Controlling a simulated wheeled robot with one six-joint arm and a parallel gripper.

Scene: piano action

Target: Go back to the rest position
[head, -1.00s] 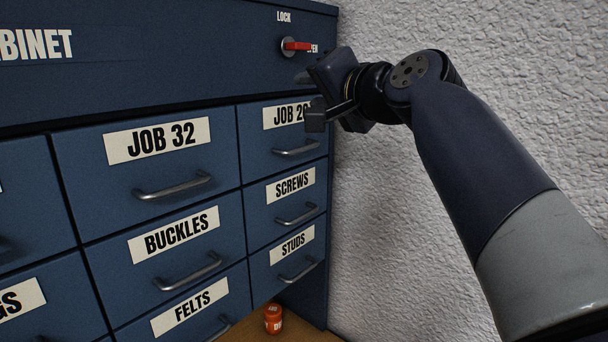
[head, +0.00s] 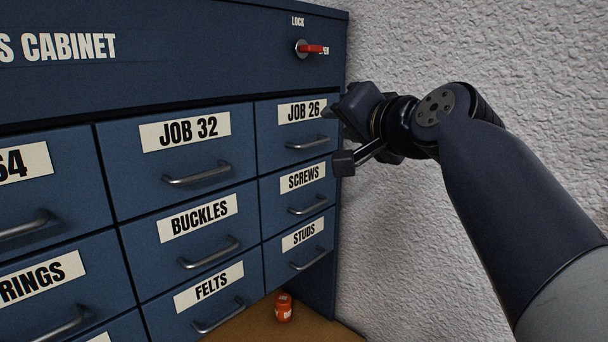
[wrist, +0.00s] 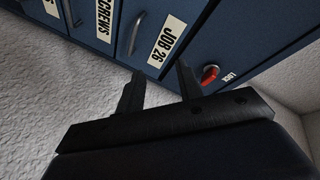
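My gripper (head: 345,130) is at the right edge of the blue cabinet (head: 200,90), in front of the JOB 26 drawer's right side in the head view. In the wrist view my gripper (wrist: 160,90) shows its two dark fingers spread apart with nothing between them. The JOB 26 drawer (head: 268,135) is shut, and its label and handle also show in the wrist view. The red lock lever (head: 314,49) on the top panel points right, toward the partly readable OPEN mark; it shows in the wrist view too (wrist: 209,74).
Shut drawers with metal handles fill the cabinet front, among them JOB 32 (head: 186,132), BUCKLES (head: 197,217) and SCREWS (head: 303,178). A small orange jar (head: 283,307) stands on the wooden surface (head: 322,330) below. A white textured wall (head: 420,45) is close on the right.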

